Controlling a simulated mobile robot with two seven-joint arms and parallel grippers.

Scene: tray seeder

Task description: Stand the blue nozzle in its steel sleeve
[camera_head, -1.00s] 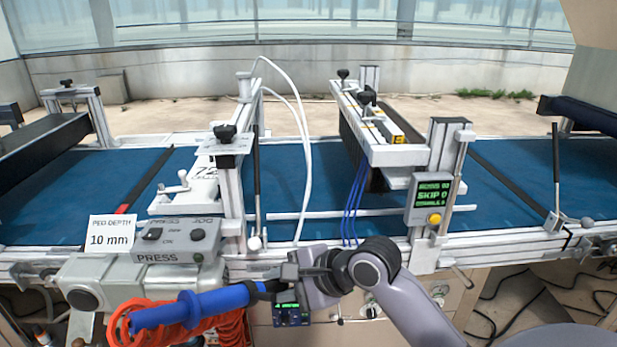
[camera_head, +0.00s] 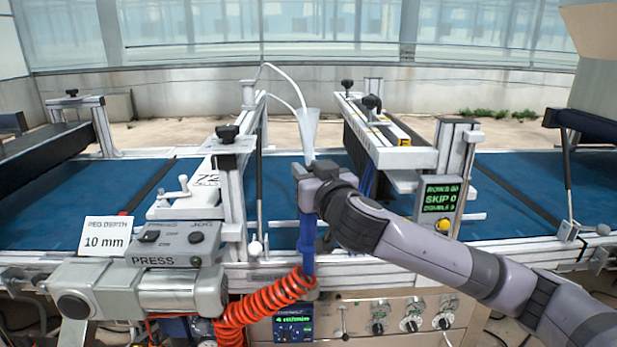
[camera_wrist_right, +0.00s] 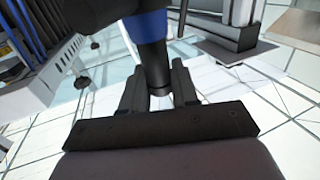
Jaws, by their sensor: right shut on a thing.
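The blue nozzle (camera_head: 307,236) hangs upright below my right gripper (camera_head: 309,186), in front of the bench's front rail. Its coiled orange hose (camera_head: 262,304) runs from its lower end down to the left. In the right wrist view the fingers (camera_wrist_right: 159,90) are shut on the nozzle's dark neck, and its blue part (camera_wrist_right: 151,24) lies beyond. A pale cone (camera_head: 308,128), wider at the top, rises above the gripper; I cannot tell whether it is spray. I cannot make out the steel sleeve. My left gripper is not in view.
The grey PRESS box (camera_head: 178,240) and the 10 mm sign (camera_head: 105,237) stand on the left. A gantry with a green display (camera_head: 439,197) stands on the right. Blue belt (camera_head: 285,205) lies behind. A panel with several knobs (camera_head: 411,315) is below.

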